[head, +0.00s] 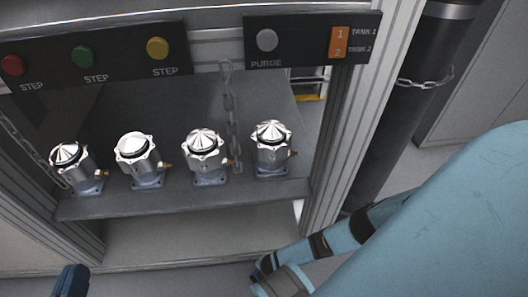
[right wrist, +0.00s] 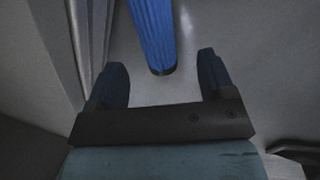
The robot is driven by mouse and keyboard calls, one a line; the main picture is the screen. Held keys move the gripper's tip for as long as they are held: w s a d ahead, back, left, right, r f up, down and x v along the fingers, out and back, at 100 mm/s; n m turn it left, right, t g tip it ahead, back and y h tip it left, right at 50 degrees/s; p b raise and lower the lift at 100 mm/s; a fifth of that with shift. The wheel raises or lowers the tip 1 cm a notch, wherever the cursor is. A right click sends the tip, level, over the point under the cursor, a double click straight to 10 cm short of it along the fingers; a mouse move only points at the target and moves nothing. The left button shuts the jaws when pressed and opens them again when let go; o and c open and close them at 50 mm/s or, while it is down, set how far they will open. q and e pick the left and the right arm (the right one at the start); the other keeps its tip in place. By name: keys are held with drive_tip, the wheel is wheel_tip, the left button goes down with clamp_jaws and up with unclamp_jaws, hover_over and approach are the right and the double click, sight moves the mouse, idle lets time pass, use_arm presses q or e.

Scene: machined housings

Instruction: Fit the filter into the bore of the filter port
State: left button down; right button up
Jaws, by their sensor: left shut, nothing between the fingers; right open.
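Several metal housings stand in a row on a grey shelf (head: 110,205) in the head view. Three have pointed, finned tops: the far-left one (head: 72,172), the third (head: 207,163) and the far-right one (head: 271,153). The second (head: 142,168) has a flatter, pale top; I cannot tell whether its bore is open. My left gripper (head: 70,281) is shut and empty at the bottom left, below the shelf. My right gripper (right wrist: 163,75) is open in the right wrist view. A blue ribbed cylinder (right wrist: 153,32), possibly the filter, shows beyond and between its fingers, not gripped.
A panel with red, green and yellow buttons (head: 95,58) and a purge panel (head: 300,42) hang above the shelf. Chains (head: 230,115) hang in front of it. A frame post (head: 358,120) and a dark pipe (head: 405,100) stand to the right. My right arm crosses the lower right.

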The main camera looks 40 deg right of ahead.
drive_tip(key=shift+w+f, duration=0.15)
drive_tip(key=shift+f, duration=0.25)
drive_tip(key=b+x, duration=0.4)
drive_tip(key=x, duration=0.1)
drive_tip(key=shift+a+r, duration=0.1)
drive_tip(key=shift+a, duration=0.15)
drive_tip(key=shift+w+b, duration=0.15)
drive_tip(key=shift+b, duration=0.15)
use_arm(q)
drive_tip(key=w+m, duration=0.1)
drive_tip(key=w+a+m+t+h, duration=0.1)
drive_tip(key=m, duration=0.1)
drive_tip(key=shift+w+a+r+t, duration=0.1)
drive_tip(key=shift+a+r+t, duration=0.15)
drive_tip(key=shift+r+t, duration=0.1)
use_arm(e)
drive_tip(key=c, duration=1.1)
